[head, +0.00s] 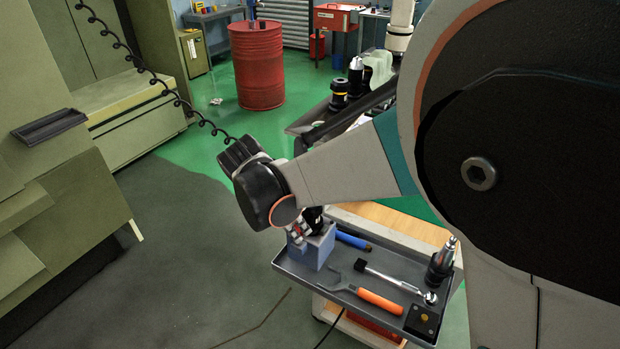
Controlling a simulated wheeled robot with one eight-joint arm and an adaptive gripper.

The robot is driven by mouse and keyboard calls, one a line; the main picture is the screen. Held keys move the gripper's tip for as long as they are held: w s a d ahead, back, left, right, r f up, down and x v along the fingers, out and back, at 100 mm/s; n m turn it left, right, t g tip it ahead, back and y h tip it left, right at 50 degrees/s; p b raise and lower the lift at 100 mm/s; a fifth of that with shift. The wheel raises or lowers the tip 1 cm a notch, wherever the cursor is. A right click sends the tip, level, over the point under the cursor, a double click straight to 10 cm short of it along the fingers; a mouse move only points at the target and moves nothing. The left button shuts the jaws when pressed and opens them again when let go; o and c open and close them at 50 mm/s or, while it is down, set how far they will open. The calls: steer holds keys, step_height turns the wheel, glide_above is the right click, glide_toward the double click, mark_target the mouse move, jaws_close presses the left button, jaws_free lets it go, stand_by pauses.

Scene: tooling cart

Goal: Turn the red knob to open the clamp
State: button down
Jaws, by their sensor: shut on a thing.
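The clamp is a blue-grey block (313,252) at the left end of the grey cart tray. Small red parts of the knob (297,235) show at the clamp's upper left. My gripper (305,224) is at the top of the clamp, below my dark wrist, and is shut on the red knob. The fingers are small in this view and partly hidden by my wrist, so the exact contact cannot be seen. Whether the clamp's jaws are open or shut cannot be told.
The tray (335,292) also holds a blue-handled tool (353,241), a ratchet (395,281), an orange-handled wrench (380,301), a black tool holder (440,262) and a black box (422,321). A red barrel (257,65) stands far behind. Open floor lies left of the cart.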

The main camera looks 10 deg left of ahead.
steer(key=shift+m, duration=0.4)
steer(key=c, duration=1.3)
jaws_free()
steer(key=shift+c, duration=0.2)
steer(key=v, duration=0.7)
steer(key=shift+a+r, duration=0.2)
